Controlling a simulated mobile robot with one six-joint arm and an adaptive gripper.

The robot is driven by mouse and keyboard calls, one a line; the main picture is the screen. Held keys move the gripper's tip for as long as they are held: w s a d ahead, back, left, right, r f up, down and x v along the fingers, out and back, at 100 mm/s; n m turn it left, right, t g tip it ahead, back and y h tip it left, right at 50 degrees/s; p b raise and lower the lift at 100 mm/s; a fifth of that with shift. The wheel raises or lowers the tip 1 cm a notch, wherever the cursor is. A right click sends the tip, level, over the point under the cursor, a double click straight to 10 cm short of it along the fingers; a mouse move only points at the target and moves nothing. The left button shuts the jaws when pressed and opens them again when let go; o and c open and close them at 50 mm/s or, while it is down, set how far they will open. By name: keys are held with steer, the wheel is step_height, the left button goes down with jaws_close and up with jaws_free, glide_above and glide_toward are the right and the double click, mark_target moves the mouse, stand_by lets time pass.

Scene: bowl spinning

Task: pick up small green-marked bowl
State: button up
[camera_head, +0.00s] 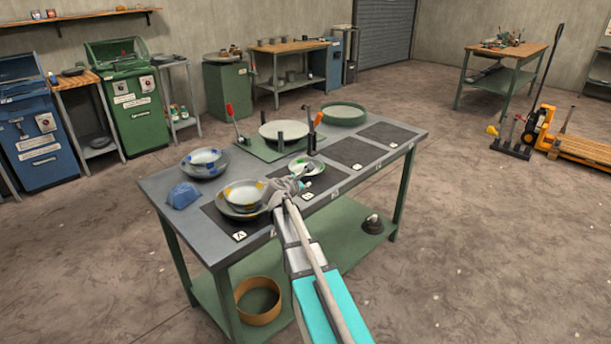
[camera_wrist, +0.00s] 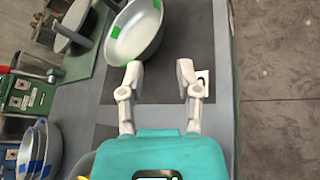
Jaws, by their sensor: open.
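The small green-marked bowl (camera_head: 303,167) is pale with green patches and sits on a dark mat on the workbench. In the wrist view the green-marked bowl (camera_wrist: 143,40) lies ahead of my gripper (camera_wrist: 158,70) and left of its middle line. My gripper is open and empty, its two fingers apart. The left finger's tip is close to the bowl's near rim; I cannot tell whether they touch. In the head view my gripper (camera_head: 290,186) is just in front of the bowl, beside the yellow-marked bowl (camera_head: 241,191).
Behind the green-marked bowl is a green board (camera_head: 262,154) with a large pale dish (camera_head: 285,130) and upright posts. Dark mats at right (camera_head: 352,152) are empty.

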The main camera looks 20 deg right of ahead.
steer(key=b, duration=0.3)
glide_toward(318, 174)
steer(key=x, duration=0.3)
steer(key=shift+w+d, duration=0.1)
steer(key=shift+w, duration=0.1)
steer(key=shift+w+d+f, duration=0.1)
steer(key=shift+w+d, duration=0.15)
steer(key=shift+d, duration=0.15)
steer(key=shift+b+x, duration=0.8)
steer(key=shift+x, duration=1.8)
steer(key=shift+s, duration=0.1)
steer(key=shift+c, duration=0.3)
jaws_close()
